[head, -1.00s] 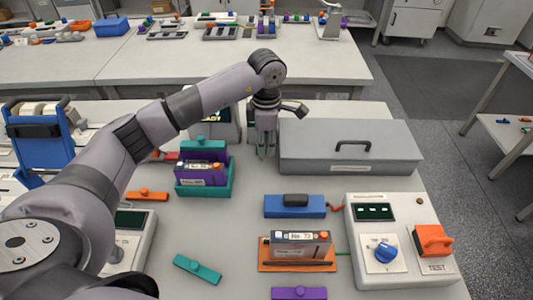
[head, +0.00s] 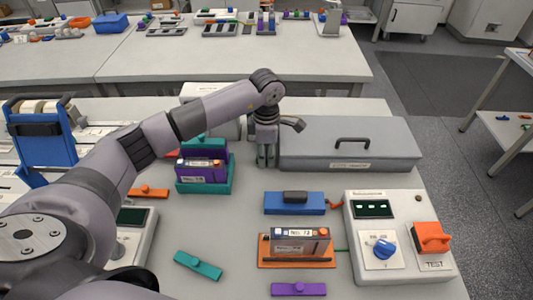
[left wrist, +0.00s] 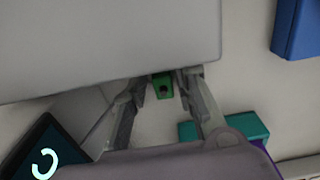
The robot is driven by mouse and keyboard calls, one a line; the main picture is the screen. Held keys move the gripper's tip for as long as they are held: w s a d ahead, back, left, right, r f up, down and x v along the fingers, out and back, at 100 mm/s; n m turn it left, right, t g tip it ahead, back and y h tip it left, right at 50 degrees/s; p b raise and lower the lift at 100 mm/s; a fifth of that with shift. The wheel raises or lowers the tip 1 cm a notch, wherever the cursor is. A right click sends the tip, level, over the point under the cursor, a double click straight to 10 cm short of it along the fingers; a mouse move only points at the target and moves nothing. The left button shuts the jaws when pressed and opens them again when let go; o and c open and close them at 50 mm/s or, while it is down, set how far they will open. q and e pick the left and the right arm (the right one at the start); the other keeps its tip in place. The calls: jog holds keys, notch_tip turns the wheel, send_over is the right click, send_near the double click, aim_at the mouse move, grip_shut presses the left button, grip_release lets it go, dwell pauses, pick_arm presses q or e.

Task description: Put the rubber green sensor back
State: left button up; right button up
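A small green piece with a dark round knob, which looks like the green sensor (left wrist: 163,88), shows between the fingertips of my left gripper (left wrist: 164,80) in the left wrist view. The fingers flank it closely; whether they press on it I cannot tell. In the head view my left gripper (head: 266,162) points down, low over the table, beside the left end of the grey case (head: 350,147). My right gripper is out of view.
A teal holder (head: 205,187) with a purple battery (head: 202,171) stands left of the gripper. A blue block (head: 294,203), an orange tray (head: 297,264) with a grey battery, and a tester (head: 407,283) stand nearer. Loose teal (head: 198,265) and purple (head: 298,289) pieces lie in front.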

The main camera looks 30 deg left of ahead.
aim_at(266, 157)
pick_arm(q)
jog(key=shift+o, duration=0.8)
jog(key=shift+r, duration=0.3)
notch_tip(266, 157, up, 12)
jog(key=b, duration=0.2)
jog(key=shift+f+b, duration=0.15)
jog(key=shift+b, duration=0.15)
